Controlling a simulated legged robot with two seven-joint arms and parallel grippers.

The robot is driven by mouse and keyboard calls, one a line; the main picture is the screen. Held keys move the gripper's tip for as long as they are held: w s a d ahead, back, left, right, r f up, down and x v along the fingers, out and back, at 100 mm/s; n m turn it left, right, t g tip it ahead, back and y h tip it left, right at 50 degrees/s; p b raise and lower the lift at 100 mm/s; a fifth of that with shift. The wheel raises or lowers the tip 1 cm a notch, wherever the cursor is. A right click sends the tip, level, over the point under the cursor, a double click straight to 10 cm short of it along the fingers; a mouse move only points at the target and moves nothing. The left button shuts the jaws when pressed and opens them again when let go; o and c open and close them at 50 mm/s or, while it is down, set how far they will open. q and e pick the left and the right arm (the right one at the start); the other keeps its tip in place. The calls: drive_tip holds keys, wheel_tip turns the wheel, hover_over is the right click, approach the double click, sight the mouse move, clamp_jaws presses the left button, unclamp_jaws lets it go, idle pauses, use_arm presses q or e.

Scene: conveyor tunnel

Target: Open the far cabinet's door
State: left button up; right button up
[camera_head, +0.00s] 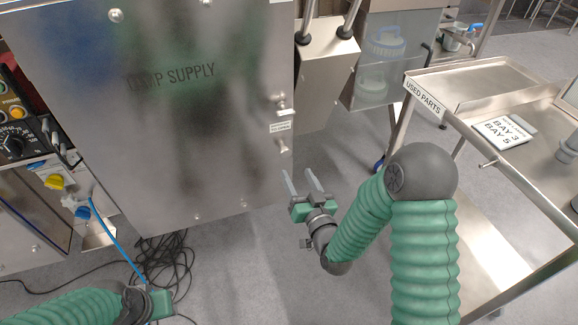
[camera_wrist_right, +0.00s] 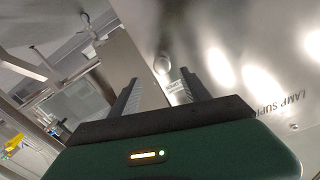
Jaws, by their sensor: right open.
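A steel cabinet with a closed-looking front door marked "LAMP SUPPLY" (camera_head: 110,120) fills the left of the head view. Two small round knobs sit near its right edge, an upper knob (camera_head: 280,101) and a lower knob (camera_head: 282,146), with a small label between them. My right gripper (camera_head: 303,172) is open and empty, just below and right of the lower knob, its fingers pointing toward the cabinet. In the right wrist view a round knob (camera_wrist_right: 162,64) shows beyond the gap between the open fingers. My left gripper (camera_head: 150,303) is at the bottom left; its fingers cannot be made out.
A steel cart (camera_head: 440,118) marked "USED PARTS" stands at the right. A steel box (camera_head: 328,75) is behind the cabinet's right edge. Grey floor (camera_head: 262,270) is clear in the middle.

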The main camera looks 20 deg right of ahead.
sight(287, 155)
drive_tip(key=w, duration=0.2)
drive_tip(key=w+b, duration=0.1)
drive_tip(key=w, duration=0.2)
drive_tip(key=w+b, duration=0.1)
drive_tip(key=w, duration=0.1)
drive_tip(key=shift+w+a, duration=0.3)
drive_tip(key=shift+w+r, duration=0.15)
drive_tip(key=shift+w, duration=0.35)
clamp_jaws()
idle(0.4)
